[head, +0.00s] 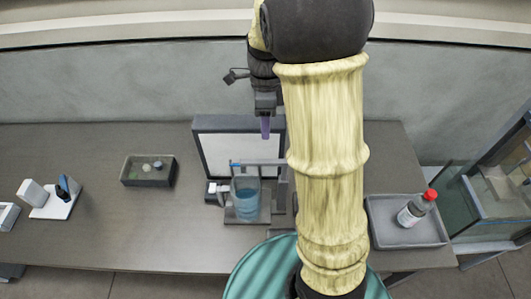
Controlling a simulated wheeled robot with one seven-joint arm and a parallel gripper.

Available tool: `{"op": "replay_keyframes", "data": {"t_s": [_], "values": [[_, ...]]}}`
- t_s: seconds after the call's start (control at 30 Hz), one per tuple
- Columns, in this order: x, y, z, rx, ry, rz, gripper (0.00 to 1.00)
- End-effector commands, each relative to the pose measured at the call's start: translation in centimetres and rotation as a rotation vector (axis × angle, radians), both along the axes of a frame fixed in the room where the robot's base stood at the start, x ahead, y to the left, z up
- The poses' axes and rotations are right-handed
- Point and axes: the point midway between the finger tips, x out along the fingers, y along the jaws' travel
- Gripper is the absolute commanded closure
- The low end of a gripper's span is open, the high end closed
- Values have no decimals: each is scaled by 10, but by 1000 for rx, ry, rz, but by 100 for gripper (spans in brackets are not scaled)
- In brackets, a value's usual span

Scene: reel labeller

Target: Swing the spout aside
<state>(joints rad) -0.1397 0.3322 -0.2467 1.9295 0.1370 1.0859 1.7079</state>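The spout (258,162) is a thin grey horizontal bar with a blue tip at its left end. It joins a grey upright at its right and reaches left over a clear beaker of blue liquid (247,201). The beaker stands on a small grey base in front of a white panel with a dark frame (215,150). My gripper (265,130) points down in front of the panel, appearing above the spout in the picture and apart from it. Its purple finger part shows as one narrow strip, so its opening cannot be judged. My arm hides what lies right of the upright.
A dark open box (148,178) with small round items is left of the panel. A white stand with a dark blue item (59,197) is farther left. At right, a grey tray (417,237) holds a red-capped bottle (417,208). Table between box and stand is clear.

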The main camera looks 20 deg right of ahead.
Motion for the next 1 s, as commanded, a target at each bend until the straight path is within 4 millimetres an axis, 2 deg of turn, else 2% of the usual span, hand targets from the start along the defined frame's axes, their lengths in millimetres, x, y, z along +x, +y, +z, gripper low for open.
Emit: {"op": "replay_keyframes", "data": {"t_s": [0.4,0.6,0.73,0.97,1.0], "values": [[-15,4,-72,0,6,-1,64],[-20,6,-100,0,4,-1,64],[-20,6,-106,0,1,0,64],[-20,7,-107,0,0,0,64],[-20,7,-107,0,0,0,68]]}}
